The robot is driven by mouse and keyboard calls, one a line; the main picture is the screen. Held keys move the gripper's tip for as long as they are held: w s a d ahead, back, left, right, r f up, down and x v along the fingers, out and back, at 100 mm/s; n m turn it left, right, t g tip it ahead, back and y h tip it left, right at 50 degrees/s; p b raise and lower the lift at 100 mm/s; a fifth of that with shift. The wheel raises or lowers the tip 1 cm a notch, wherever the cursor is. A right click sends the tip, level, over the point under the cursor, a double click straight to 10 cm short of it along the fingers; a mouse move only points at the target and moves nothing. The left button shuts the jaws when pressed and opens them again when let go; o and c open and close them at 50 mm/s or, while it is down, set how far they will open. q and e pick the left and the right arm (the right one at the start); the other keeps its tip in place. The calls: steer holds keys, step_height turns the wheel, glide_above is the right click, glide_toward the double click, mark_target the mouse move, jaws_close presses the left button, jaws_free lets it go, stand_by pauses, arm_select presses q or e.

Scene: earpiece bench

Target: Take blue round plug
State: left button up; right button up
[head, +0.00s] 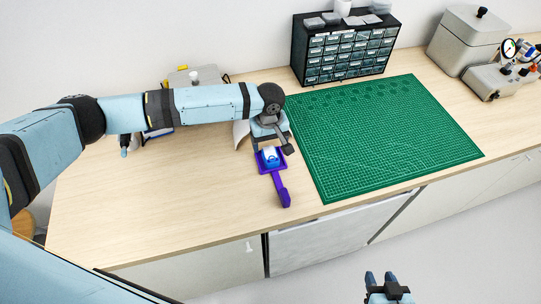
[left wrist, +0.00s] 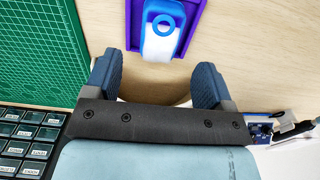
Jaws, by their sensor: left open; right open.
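The blue round plug (head: 270,156) lies in a small purple tray with a handle (head: 284,193), on the bench left of the green mat. In the left wrist view the plug (left wrist: 162,27) shows a blue ring-shaped part over a white part, inside the purple tray (left wrist: 193,29). My left gripper (head: 270,146) is just behind the tray, pointing down, open and empty. In the left wrist view its two fingers (left wrist: 157,76) are apart, with the plug beyond them and not between them. My right gripper (head: 382,278) is open and empty at the bottom of the head view, in front of the bench.
A green cutting mat (head: 385,135) covers the middle right of the bench (head: 180,205). A dark drawer cabinet (head: 345,52) stands at the back. A grey lidded box (head: 467,40) and an instrument with a gauge (head: 497,78) stand at the right. The front left is bare.

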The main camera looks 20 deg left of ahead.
mark_target(270, 153)
arm_select(q)
step_height(270, 153, down, 4)
steer(key=shift+s+d+r+p, duration=0.15)
steer(key=shift+p, duration=0.3)
steer(key=shift+f, duration=0.5)
steer(key=c, duration=1)
steer(key=shift+r, duration=0.15)
